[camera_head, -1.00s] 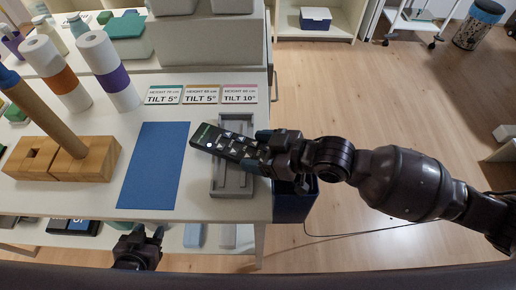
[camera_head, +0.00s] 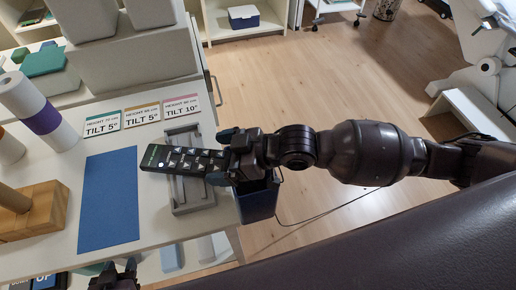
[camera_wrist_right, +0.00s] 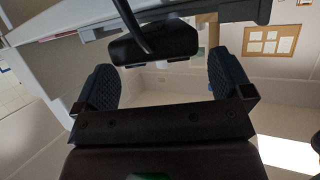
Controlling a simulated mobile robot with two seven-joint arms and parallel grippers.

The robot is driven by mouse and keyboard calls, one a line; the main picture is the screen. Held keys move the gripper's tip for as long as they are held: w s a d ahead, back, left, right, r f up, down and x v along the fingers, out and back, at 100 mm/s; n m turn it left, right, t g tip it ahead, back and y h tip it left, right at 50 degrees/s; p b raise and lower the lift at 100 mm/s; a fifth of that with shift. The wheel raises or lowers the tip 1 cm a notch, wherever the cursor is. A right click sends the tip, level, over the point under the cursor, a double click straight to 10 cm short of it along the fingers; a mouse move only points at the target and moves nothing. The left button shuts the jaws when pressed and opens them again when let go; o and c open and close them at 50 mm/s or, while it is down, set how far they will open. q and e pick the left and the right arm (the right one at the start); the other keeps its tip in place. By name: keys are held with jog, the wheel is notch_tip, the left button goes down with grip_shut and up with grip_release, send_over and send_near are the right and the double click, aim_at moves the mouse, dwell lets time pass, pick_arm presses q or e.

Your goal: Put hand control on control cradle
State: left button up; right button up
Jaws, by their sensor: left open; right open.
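The hand control (camera_head: 182,160), a dark remote with several light arrow buttons, lies crosswise over the grey control cradle (camera_head: 187,197). Its left end sticks out past the cradle; I cannot tell whether it rests on the rims. My right gripper (camera_head: 228,160) is at the control's right end, with its jaws open. In the right wrist view, a dark block that looks like the control (camera_wrist_right: 155,45) shows beyond the spread fingers, with clear space between them. My left gripper (camera_head: 115,276) is low at the bottom edge, mostly cut off, and holds nothing visible.
A blue mat (camera_head: 108,200) lies left of the cradle. Several tilt cards (camera_head: 142,115) stand behind. A wooden block (camera_head: 35,212) and paper rolls (camera_head: 38,108) are at the left. A dark blue bin (camera_head: 257,200) hangs by the table's right edge. Floor to the right is open.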

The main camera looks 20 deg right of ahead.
jog(key=v, duration=0.9)
jog(key=shift+r, duration=0.15)
dwell(0.4)
jog(key=s+f+m+h, duration=0.1)
jog(key=s+a+f+m+t+h, duration=0.1)
jog(key=f, duration=0.1)
jog(key=shift+s+a, duration=0.15)
jog(key=shift+s, duration=0.1)
jog(key=s+d+f+m+g+h, duration=0.2)
jog(key=s+d+f+m+h, duration=0.35)
jog(key=s+d, duration=0.3)
jog(key=s+d+f+m+g+h, duration=0.2)
jog(key=s+d+f+m+h, duration=0.2)
jog(key=s+d+m+h, duration=0.45)
jog(key=w+d+f+n+t+y, duration=0.1)
jog(key=w+f+n+t+y, duration=0.2)
jog(key=w+f+t, duration=0.5)
jog(key=shift+w+d+f+n+t, duration=0.3)
jog(key=shift+w+f+n, duration=0.1)
jog(key=shift+w, duration=0.65)
